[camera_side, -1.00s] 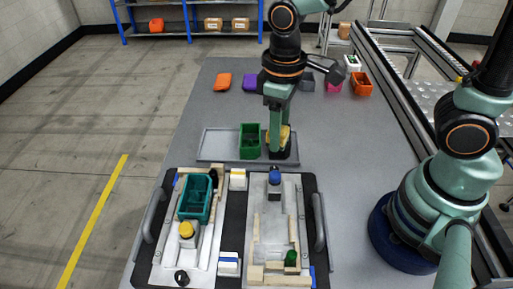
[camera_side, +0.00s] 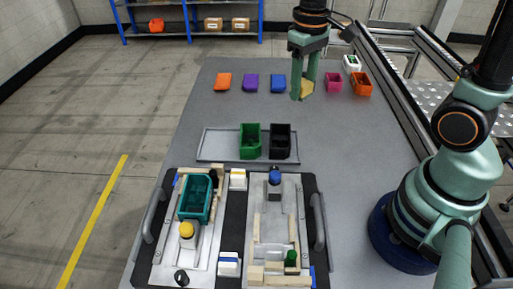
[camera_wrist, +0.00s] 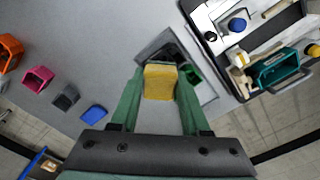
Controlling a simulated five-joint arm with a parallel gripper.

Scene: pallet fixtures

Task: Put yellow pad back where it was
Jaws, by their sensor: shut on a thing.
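The yellow pad (camera_side: 307,89) is between the fingers of my gripper (camera_side: 303,92), above the table and clear of the black bin. In the wrist view, the yellow pad (camera_wrist: 159,83) is pinched between both green fingertips. The black bin (camera_side: 280,142) and a green bin (camera_side: 250,141) stand on a shallow grey tray (camera_side: 206,147). The yellow pad partly hides the black bin in the wrist view.
Orange (camera_side: 222,81), purple (camera_side: 250,82) and blue (camera_side: 278,83) pads lie in a back row. A dark grey pad (camera_wrist: 66,97) lies beside the blue one. Pink (camera_side: 333,82) and orange (camera_side: 361,83) bins stand right. The fixture pallet (camera_side: 236,215) fills the front.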

